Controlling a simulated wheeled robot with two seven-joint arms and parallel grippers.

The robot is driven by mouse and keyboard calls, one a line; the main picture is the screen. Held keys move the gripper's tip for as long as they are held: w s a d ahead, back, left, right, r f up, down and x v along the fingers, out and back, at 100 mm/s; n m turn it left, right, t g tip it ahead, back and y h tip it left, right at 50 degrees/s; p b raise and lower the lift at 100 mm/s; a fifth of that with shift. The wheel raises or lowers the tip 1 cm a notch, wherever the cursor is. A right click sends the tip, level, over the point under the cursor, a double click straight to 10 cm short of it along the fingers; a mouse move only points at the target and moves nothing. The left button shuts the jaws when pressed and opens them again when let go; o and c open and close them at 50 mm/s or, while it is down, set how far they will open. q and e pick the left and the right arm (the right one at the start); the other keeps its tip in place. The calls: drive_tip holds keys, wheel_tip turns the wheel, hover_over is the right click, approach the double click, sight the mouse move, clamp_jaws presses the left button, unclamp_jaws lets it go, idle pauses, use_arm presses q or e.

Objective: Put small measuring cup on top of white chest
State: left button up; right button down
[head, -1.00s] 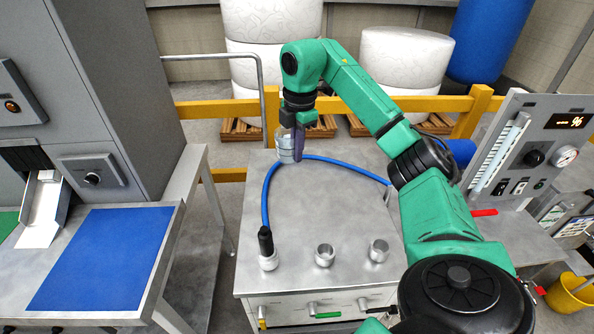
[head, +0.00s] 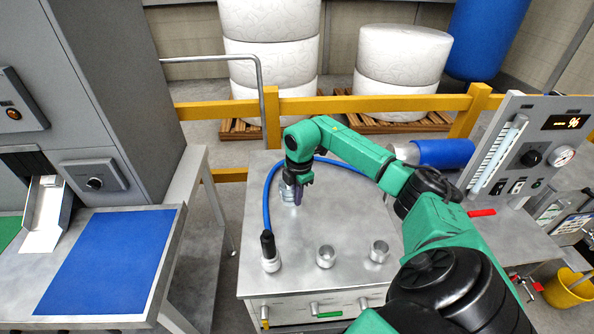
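A small silvery cup (head: 286,193) is at the fingers of my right gripper (head: 293,191), which points down over the back left of the metal-topped chest (head: 330,208). The gripper appears shut on the cup, with a finger covering its right side. The cup is low over the top; I cannot tell whether it touches. The chest has a grey metal top and a pale front with small valves and handles. My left gripper is not in view.
A blue hose (head: 268,190) arcs over the chest top to a fitting (head: 271,262) at front left. Two open metal sockets (head: 326,256) (head: 379,250) stand near the front edge. A gauge panel (head: 525,145) stands at right. The middle of the top is clear.

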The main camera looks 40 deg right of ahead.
sight(296, 212)
wheel_tip(296, 212, down, 3)
drive_tip(key=shift+p, duration=0.3)
drive_tip(key=shift+f, duration=0.35)
drive_tip(key=c, duration=1.1)
unclamp_jaws()
drive_tip(key=r+b, duration=0.1)
drive_tip(key=r, duration=0.3)
drive_tip(key=r+b, duration=0.1)
drive_tip(key=r, duration=0.3)
drive_tip(key=r+b, duration=0.1)
drive_tip(key=r, duration=0.3)
drive_tip(key=shift+s+r+b, duration=0.2)
drive_tip(key=shift+s+b, duration=0.1)
drive_tip(key=shift+s, duration=0.1)
